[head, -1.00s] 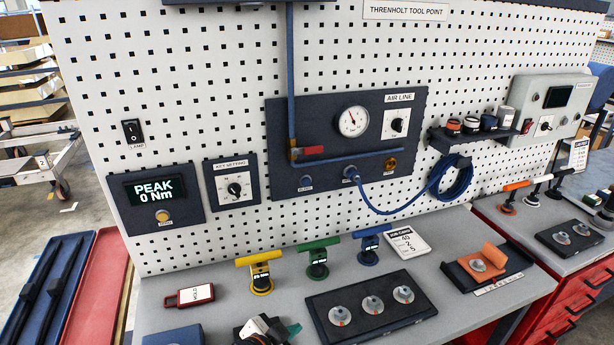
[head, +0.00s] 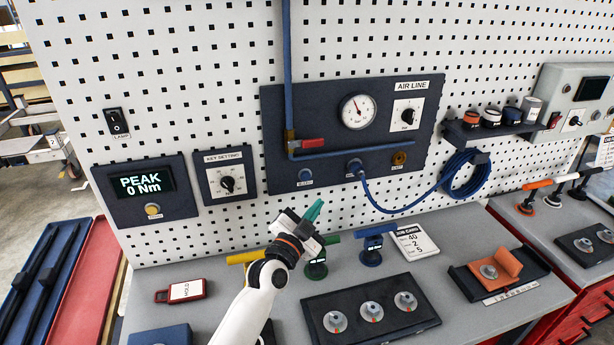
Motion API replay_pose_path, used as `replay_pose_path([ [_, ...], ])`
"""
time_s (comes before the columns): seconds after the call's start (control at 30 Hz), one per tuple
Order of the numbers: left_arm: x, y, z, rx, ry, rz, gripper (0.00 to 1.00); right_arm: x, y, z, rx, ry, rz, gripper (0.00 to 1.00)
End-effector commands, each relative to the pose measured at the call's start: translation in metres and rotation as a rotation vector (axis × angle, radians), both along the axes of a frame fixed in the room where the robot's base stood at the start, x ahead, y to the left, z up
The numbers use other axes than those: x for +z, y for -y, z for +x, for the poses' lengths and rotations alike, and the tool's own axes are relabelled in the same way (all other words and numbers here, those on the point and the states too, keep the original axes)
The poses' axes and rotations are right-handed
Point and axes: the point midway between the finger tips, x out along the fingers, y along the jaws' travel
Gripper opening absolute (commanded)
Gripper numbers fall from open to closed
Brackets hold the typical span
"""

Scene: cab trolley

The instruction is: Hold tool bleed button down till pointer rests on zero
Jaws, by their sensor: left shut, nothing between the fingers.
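The air line panel (head: 275,110) is dark and fixed to the pegboard. A round blue button (head: 305,175) sits low on its left side, and the small label under it is hard to read. The white pressure gauge (head: 358,111) is above and to the right, with a thin red pointer tilted up and left. Its scale is too small to read. My left gripper (head: 314,212) is shut and empty, with green fingertips pointing up. It shows just below the blue button, apart from it in the picture. My right gripper is out of view.
A red-handled valve (head: 313,143) and a blue pipe are above the button. A blue hose (head: 385,208) runs right from a fitting to a coil. Yellow, green and blue T-handled tools (head: 374,243) stand on the grey bench below, partly behind my arm.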

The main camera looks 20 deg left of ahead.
Motion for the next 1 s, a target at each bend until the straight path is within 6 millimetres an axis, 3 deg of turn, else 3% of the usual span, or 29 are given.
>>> replay_pose_path([
  [0.27, -0.002, -0.004, 0.006, -0.001, 0.001, 0.0, 0.0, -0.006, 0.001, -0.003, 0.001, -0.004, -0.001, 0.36],
  [0.7, -0.004, -0.036, 0.053, 0.0, 0.001, 0.001, 0.0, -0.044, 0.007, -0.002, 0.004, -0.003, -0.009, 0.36],
  [1.0, -0.002, -0.048, 0.071, -0.002, -0.001, -0.001, 0.0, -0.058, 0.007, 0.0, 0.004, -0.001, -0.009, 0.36],
])
